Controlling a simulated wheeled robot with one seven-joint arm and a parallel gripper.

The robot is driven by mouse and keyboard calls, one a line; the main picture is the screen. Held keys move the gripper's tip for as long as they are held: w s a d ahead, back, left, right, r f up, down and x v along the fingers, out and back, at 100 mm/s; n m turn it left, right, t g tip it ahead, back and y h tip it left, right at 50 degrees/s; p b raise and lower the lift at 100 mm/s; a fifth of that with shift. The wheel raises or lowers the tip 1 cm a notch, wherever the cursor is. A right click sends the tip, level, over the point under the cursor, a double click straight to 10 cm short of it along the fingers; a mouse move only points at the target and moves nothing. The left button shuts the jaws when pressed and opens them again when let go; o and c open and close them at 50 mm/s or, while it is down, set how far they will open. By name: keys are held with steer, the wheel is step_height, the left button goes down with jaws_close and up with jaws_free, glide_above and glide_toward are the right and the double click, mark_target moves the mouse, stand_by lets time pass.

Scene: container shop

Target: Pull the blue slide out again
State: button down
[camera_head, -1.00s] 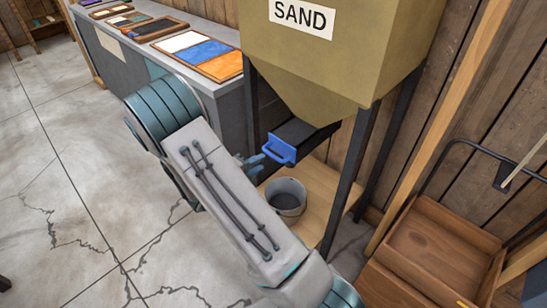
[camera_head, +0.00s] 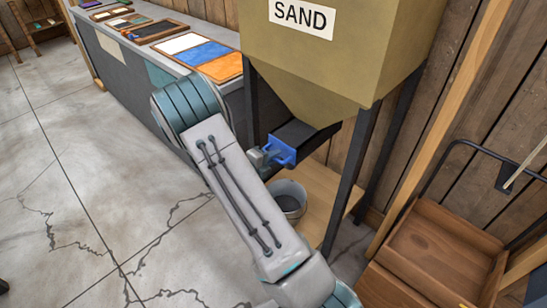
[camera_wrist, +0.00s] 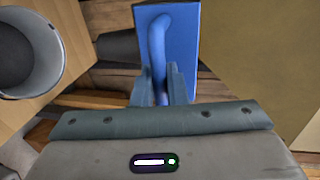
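The blue slide (camera_head: 281,151) sits at the mouth of the dark chute under the sand hopper (camera_head: 330,60). Its blue plate and raised handle also show in the wrist view (camera_wrist: 180,50). My gripper (camera_head: 262,157) is at the handle, coming from the left. In the wrist view my gripper's two fingers (camera_wrist: 162,88) stand close on either side of the handle bar and look shut on it. The part of the slide inside the chute is hidden.
A grey bucket (camera_head: 301,196) with dark insides stands on a wooden board (camera_head: 322,212) below the chute. Dark hopper legs (camera_head: 348,180) stand close by. A counter with colour panels (camera_head: 205,53) is behind my arm. A wooden cart (camera_head: 430,245) is at right.

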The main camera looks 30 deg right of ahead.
steer(key=f+p+v, duration=0.1)
steer(key=p+v, duration=0.2)
steer(key=v, duration=0.4)
steer(key=shift+a+f, duration=0.3)
steer(key=c, duration=1.7)
jaws_free()
steer(key=shift+c, duration=0.2)
steer(key=shift+o, duration=1)
steer(key=shift+s+a, duration=0.1)
steer(key=shift+a, duration=0.15)
steer(key=shift+d, duration=0.15)
steer(key=p+v, duration=0.1)
steer(key=v, duration=1.3)
